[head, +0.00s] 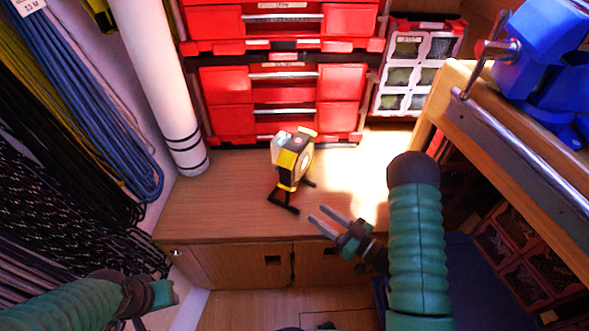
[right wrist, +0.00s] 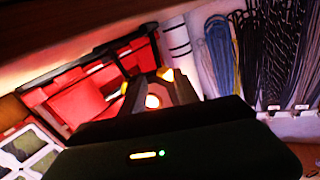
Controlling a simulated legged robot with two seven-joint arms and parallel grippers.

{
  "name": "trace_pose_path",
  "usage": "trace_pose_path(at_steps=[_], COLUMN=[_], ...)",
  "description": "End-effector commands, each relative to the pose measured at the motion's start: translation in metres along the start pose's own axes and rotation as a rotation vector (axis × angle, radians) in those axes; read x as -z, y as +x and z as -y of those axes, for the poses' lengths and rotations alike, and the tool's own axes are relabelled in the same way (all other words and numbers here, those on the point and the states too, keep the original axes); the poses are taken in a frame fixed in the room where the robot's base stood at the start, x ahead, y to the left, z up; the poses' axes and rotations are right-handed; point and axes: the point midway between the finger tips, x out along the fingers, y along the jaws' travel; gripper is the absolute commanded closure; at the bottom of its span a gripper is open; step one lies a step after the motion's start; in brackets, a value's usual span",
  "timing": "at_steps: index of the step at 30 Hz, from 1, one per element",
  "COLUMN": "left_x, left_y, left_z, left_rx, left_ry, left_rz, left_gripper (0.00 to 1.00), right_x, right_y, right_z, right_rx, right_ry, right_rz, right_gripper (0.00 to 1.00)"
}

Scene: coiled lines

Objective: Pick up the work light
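The work light (head: 292,160) is a small yellow and black lamp on a dark stand. It stands upright on the wooden bench top, in front of the red drawers. My right gripper (head: 327,218) is to the lower right of the stand, its two grey fingers apart with nothing between them. In the right wrist view a bright spot and yellow parts of the work light (right wrist: 152,101) show beyond and between the fingers. My left arm comes in at the lower left; its gripper (head: 148,308) shows only in part, its fingertips unclear.
Red drawer units (head: 283,95) stand behind the bench top (head: 225,195). A white tube (head: 160,80) and coiled lines (head: 75,110) are on the left. A wooden shelf with a metal rail (head: 520,150) and a blue object (head: 545,60) is on the right. The bench left of the lamp is clear.

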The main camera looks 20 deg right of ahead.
Motion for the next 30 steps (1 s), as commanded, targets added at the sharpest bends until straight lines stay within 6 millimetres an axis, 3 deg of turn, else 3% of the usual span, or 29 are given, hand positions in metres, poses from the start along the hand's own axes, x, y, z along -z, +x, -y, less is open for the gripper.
trace_pose_path(at_steps=[6, 12, 19, 23, 29, 30], left_x=[-0.004, -0.006, -0.012, -0.012, -0.012, -0.011], left_y=[0.019, 0.025, 0.049, 0.051, 0.049, 0.049], left_z=[0.0, 0.0, 0.0, 0.0, 0.0, 0.0], left_rx=[0.0, 0.0, 0.0, 0.0, 0.0, 0.0], left_ry=[0.0, 0.0, 0.0, 0.0, 0.0, 0.0], left_rz=[0.0, 0.0, 0.0, 0.0, 0.0, 0.0], left_gripper=[0.64, 0.64, 0.64, 0.64, 0.64, 0.64], right_x=[-0.004, -0.004, -0.015, -0.012, -0.01, -0.01], right_y=[0.057, 0.084, 0.123, 0.135, 0.135, 0.135], right_z=[-0.002, -0.003, -0.003, -0.004, -0.004, -0.004], right_rx=[0.004, 0.001, 0.002, 0.0, -0.001, -0.001], right_ry=[0.002, 0.004, 0.001, 0.003, 0.005, 0.005], right_rz=[-0.005, -0.002, -0.003, -0.002, -0.001, -0.001], right_gripper=[0.63, 0.63, 0.63, 0.63, 0.63, 0.68])
